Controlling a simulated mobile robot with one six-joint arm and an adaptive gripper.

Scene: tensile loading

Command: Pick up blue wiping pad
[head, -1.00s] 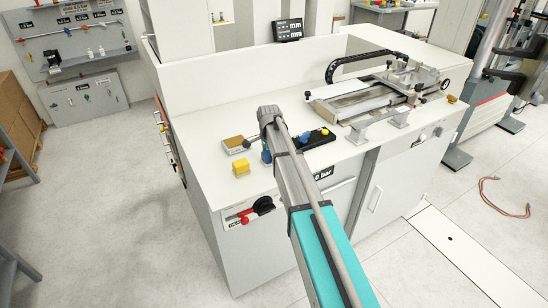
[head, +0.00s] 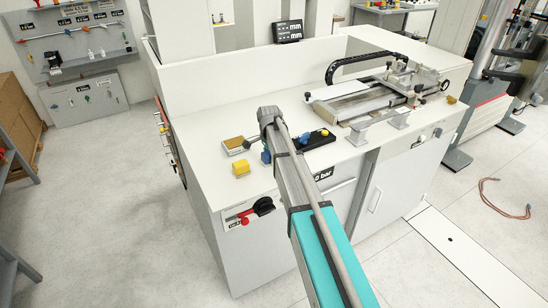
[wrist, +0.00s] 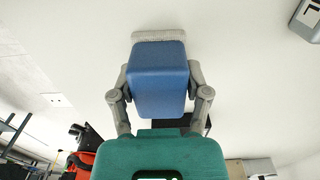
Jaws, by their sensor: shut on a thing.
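The blue wiping pad (wrist: 160,78) is a blue block with a pale grey fibrous edge at its far end in the wrist view. My gripper (wrist: 160,88) has one grey finger on each side of the block, shut on it. In the head view a small part of the blue pad (head: 266,157) shows left of my arm, over the white worktop (head: 215,140). My arm hides most of the gripper there. I cannot tell whether the pad touches the worktop.
A yellow block (head: 240,168) stands near the worktop's front left edge. A brown-topped block (head: 234,142) lies behind it. A black holder (head: 318,139) with a blue and a yellow piece is right of my arm. A slide machine (head: 372,98) stands farther right.

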